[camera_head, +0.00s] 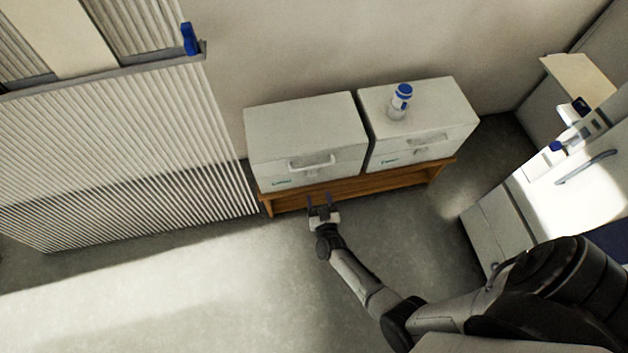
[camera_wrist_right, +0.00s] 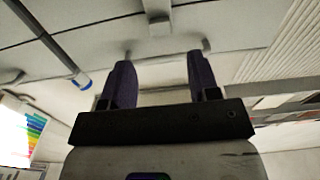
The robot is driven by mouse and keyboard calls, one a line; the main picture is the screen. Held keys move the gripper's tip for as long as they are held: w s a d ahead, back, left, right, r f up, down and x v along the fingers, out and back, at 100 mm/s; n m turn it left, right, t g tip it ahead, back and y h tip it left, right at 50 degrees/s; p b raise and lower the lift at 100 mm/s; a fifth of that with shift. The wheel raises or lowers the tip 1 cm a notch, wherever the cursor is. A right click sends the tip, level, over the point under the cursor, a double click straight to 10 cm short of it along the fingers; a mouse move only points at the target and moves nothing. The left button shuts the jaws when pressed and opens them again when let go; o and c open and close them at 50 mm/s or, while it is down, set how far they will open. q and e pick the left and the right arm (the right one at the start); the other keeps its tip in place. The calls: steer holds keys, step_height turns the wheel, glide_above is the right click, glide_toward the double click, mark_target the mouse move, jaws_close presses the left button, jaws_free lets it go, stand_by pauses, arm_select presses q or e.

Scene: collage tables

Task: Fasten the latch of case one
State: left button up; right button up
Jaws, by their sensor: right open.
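Two white box-shaped cases stand side by side on a low wooden bench: a left case (camera_head: 305,125) and a right case (camera_head: 440,103). Their small front labels are too small to read, so I cannot tell which is case one. The left case has a pale handle (camera_head: 312,163) on its front. The right case has a handle (camera_head: 428,140) too. My right gripper (camera_head: 319,198) is open and empty, low in front of the left case. In the right wrist view its two dark fingers (camera_wrist_right: 160,65) are apart before a pale surface with a small pale block (camera_wrist_right: 158,22), perhaps a latch part. My left gripper is not in view.
A white bottle with a blue cap (camera_head: 400,102) stands on the right case. The wooden bench (camera_head: 350,188) edge is close to my right gripper. A ribbed panel (camera_head: 110,150) stands at the left, a white cabinet (camera_head: 570,190) at the right. The floor in front is clear.

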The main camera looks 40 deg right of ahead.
mark_target(314, 176)
steer(key=shift+b+x, duration=1.35)
steer(key=shift+x, duration=2.6)
steer(key=shift+f, duration=0.1)
steer(key=shift+c, duration=0.3)
steer(key=shift+c, duration=0.7)
steer(key=c, duration=0.7)
steer(key=p, duration=0.2)
steer(key=r+g+p, duration=0.1)
steer(key=p, duration=0.2)
steer(key=shift+w+d+r+y, duration=0.1)
steer(key=shift+w+d+y, duration=0.05)
steer(key=shift+w+y, duration=0.2)
steer(key=shift+g, duration=0.4)
steer(key=shift+y+p, duration=0.25)
steer(key=shift+p, duration=0.15)
steer(key=shift+f, duration=0.25)
